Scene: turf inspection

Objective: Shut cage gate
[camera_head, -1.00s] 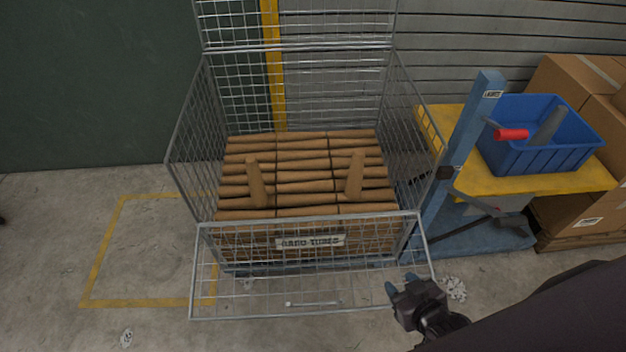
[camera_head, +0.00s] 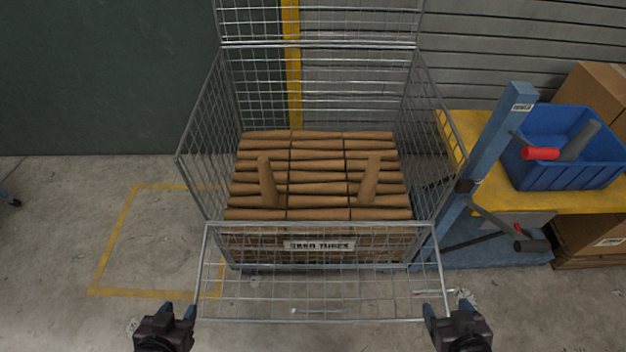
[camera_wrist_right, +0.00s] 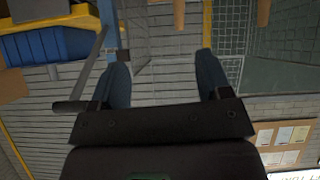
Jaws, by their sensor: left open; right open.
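The wire cage (camera_head: 185,125) is filled with stacked brown tubes (camera_head: 320,180). Its front gate (camera_head: 320,300) is open, folded down and outward from the front edge, below a label plate (camera_head: 320,245). My left gripper (camera_head: 179,312) is open and empty beside the gate's lower left corner. My right gripper (camera_head: 447,309) is open and empty at the gate's lower right corner; whether it touches the wire cannot be told. In the right wrist view, nothing shows between its spread fingers (camera_wrist_right: 164,80).
A blue post (camera_head: 490,150) with a lever handle (camera_head: 530,246) stands right of the cage. Beyond it are a yellow bench (camera_head: 590,200), a blue bin (camera_head: 555,180) and cardboard boxes (camera_head: 590,95).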

